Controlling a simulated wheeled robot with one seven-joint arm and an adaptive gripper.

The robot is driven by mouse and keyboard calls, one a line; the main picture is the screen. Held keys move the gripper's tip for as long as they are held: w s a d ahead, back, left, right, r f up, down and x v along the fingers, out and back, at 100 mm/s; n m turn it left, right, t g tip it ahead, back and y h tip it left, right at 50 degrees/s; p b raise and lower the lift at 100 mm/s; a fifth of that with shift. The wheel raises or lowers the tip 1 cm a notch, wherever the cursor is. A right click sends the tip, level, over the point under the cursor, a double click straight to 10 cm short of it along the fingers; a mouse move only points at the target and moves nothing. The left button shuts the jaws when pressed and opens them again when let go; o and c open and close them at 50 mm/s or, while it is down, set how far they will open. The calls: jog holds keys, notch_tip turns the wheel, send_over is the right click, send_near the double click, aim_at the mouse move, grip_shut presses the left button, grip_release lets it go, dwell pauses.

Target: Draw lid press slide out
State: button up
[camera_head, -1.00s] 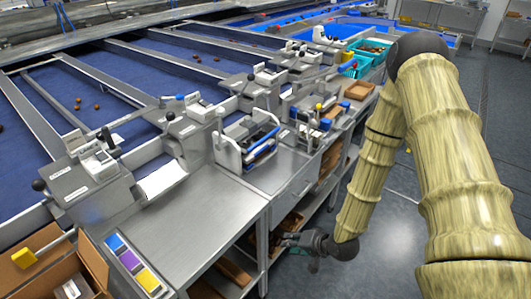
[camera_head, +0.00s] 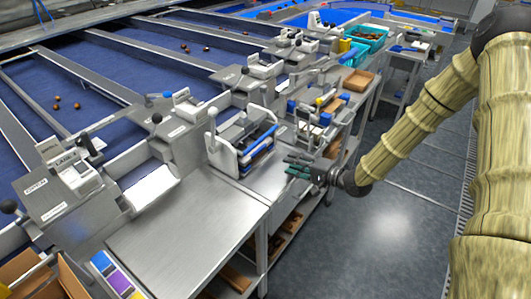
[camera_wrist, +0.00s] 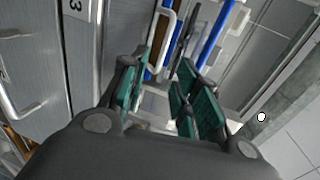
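A white-framed bench device (camera_head: 240,142) with an upright lever and blue bars stands on the steel bench; it may be the lid press, but I cannot tell for sure. My gripper (camera_head: 294,165) is off the bench's front edge, to the right of this device and apart from it. In the wrist view my gripper (camera_wrist: 165,92) is open, with green-padded fingers spread and nothing between them. Beyond the fingers are blue bars (camera_wrist: 208,30) and a pale loop handle (camera_wrist: 160,38). Which part is the slide is not clear.
A drawer front (camera_wrist: 35,60) with a metal handle is at left in the wrist view. A brown tray (camera_head: 358,80) and teal bins (camera_head: 352,55) stand farther along the bench. A bare steel bench top (camera_head: 185,235) lies at front. The aisle floor (camera_head: 395,235) is clear.

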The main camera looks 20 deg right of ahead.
aim_at(269, 155)
jog(key=shift+w+a+r, duration=0.2)
jog(key=shift+a, duration=0.05)
jog(key=p+x, duration=0.3)
jog(key=x, duration=0.6)
jog(key=shift+w+a+f, duration=0.1)
jog(key=shift+w+a, duration=0.2)
grip_shut()
